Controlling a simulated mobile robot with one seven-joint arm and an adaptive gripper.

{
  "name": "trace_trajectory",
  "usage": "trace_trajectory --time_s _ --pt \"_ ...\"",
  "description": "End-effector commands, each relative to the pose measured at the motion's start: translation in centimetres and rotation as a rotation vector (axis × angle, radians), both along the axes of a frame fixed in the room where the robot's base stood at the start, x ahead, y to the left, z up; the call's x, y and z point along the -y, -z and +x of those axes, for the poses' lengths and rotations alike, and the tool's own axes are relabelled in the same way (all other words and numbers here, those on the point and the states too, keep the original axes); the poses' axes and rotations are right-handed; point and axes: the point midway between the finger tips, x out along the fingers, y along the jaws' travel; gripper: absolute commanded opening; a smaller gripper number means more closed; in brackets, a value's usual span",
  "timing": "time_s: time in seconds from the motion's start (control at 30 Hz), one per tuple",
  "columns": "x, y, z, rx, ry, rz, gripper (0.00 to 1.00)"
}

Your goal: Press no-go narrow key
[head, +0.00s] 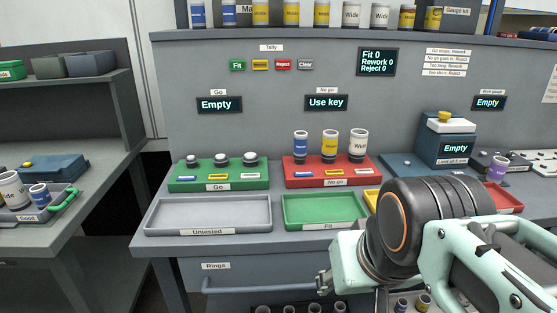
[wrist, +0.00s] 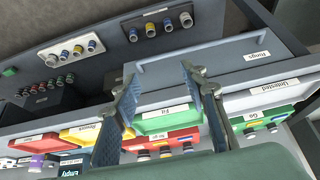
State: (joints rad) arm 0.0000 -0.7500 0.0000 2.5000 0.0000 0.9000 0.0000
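The red no-go stand (head: 300,180) stands on the bench at the back, right of the green Go stand (head: 218,182). It holds a blue (head: 301,147), a yellow (head: 330,146) and a white (head: 358,145) gauge; the white one reads "Wide". Blue, yellow and white keys lie along its front; the blue key (head: 304,173) is leftmost, its print too small to read. The no-go display (head: 326,102) reads "Use key". My gripper (wrist: 158,72) is open and empty. In the head view it shows low, in front of the bench, well apart from the stand.
The grey Untested tray (head: 208,229) and green Fit tray (head: 322,226) lie in front of the stands. My arm covers the bench's right front. A drawer (head: 240,280) labelled Rings is below. Tally buttons (head: 260,65) and more displays are on the back panel.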

Motion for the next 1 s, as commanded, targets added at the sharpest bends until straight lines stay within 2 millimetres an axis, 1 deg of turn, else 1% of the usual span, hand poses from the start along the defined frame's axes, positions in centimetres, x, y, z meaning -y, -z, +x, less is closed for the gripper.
trace_trajectory --time_s 0.03,0.3,0.37,1.0 --pt "0.00 0.00 0.00 0.000 0.000 0.000 0.34" --pt "0.00 0.00 0.00 0.000 0.000 0.000 0.05" --pt "0.00 0.00 0.00 0.000 0.000 0.000 0.00" --pt "0.00 0.00 0.00 0.000 0.000 0.000 0.00"
